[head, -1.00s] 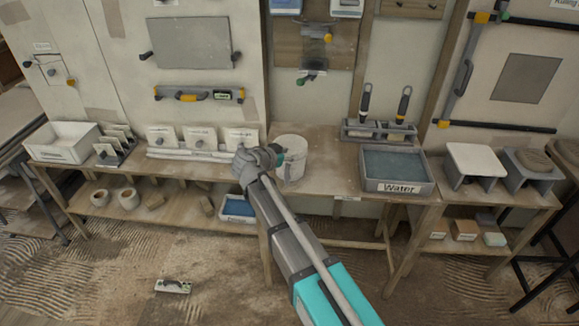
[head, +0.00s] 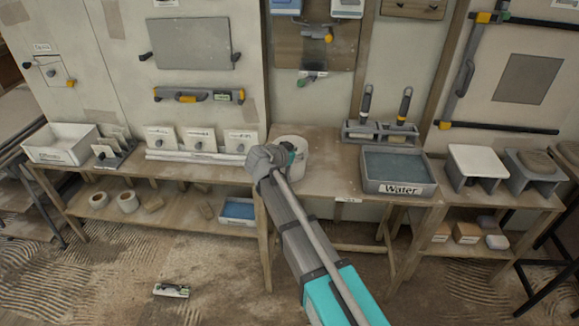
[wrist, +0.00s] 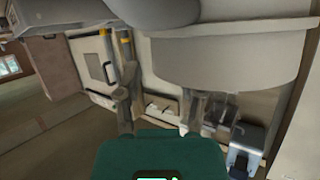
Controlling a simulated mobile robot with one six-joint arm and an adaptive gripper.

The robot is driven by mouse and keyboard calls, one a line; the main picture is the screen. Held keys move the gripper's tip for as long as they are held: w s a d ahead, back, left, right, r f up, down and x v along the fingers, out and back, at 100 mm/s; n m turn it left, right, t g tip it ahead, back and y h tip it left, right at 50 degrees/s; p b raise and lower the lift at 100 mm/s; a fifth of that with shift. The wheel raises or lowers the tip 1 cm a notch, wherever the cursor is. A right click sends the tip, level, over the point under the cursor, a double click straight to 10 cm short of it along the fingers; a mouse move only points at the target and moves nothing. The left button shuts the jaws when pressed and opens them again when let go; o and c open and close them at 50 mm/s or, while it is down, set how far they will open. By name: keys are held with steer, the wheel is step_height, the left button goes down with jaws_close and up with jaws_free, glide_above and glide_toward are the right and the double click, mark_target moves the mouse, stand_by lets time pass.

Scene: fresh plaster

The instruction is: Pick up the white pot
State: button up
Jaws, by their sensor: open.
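The white pot (head: 301,168) stands upright on the wooden bench in the head view, just left of the bench's middle. My gripper (head: 284,155) is right at it, covering its left and front part. In the wrist view, a large pale rounded shape (wrist: 225,65) fills the upper right, close to the camera; it appears to be the pot.
A grey water tray (head: 400,189) is right of the pot on the bench (head: 335,180). Several labelled pale blocks (head: 201,139) stand to the left, with a white bin (head: 60,153) at the far left. Bench space between pot and tray is clear.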

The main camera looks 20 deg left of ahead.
steer(key=shift+x, duration=1.15)
steer(key=shift+c, duration=0.2)
jaws_close()
